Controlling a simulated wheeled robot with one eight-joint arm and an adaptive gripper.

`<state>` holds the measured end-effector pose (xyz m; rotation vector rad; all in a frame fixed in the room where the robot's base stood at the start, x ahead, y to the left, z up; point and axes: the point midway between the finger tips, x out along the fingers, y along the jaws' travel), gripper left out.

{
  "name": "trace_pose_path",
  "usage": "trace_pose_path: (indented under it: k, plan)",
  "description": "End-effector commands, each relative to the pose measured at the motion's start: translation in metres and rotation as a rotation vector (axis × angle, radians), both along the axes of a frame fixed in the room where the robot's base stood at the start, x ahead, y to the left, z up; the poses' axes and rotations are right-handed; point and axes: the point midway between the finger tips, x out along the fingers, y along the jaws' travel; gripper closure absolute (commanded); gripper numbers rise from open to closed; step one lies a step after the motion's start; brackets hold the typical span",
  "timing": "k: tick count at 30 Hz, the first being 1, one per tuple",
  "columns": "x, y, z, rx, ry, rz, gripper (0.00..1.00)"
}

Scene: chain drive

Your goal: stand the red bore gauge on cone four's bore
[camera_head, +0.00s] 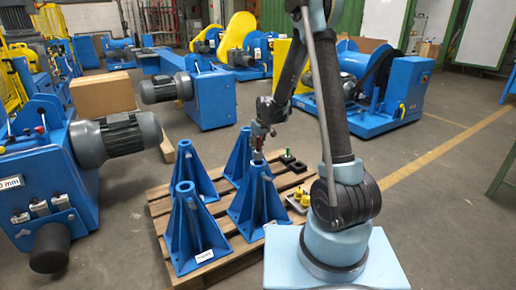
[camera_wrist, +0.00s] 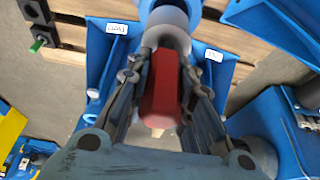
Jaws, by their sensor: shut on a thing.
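My gripper (camera_head: 262,138) is shut on the red bore gauge (camera_wrist: 162,88), which sits between both fingers in the wrist view. In the head view the gauge (camera_head: 257,155) shows as a small red piece just over the top of the front right blue cone (camera_head: 262,205). In the wrist view a pale round bore end (camera_wrist: 168,20) on a blue cone lies just past the gauge tip. I cannot tell whether they touch. Other blue cones stand at front left (camera_head: 192,225), back left (camera_head: 187,158) and back right (camera_head: 238,158). The cone labels are too small to read surely.
The cones stand on a wooden pallet (camera_head: 232,268). Black blocks (camera_head: 298,167), one with a yellow-green piece (camera_head: 288,152), and a tray with yellow pieces (camera_head: 303,198) lie at its right. A blue machine with a grey motor (camera_head: 120,138) stands left. Floor at right is clear.

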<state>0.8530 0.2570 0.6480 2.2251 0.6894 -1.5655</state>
Motion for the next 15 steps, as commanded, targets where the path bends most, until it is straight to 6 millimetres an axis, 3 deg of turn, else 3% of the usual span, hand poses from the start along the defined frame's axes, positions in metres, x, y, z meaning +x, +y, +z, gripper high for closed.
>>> trace_pose_path:
  k: [4,15]
  plan:
    - [0.0002,0.0,-0.0124,0.001,-0.001,0.0,1.0]
    - [0.0001,-0.0003,-0.015,0.0,0.0,0.0,1.0]
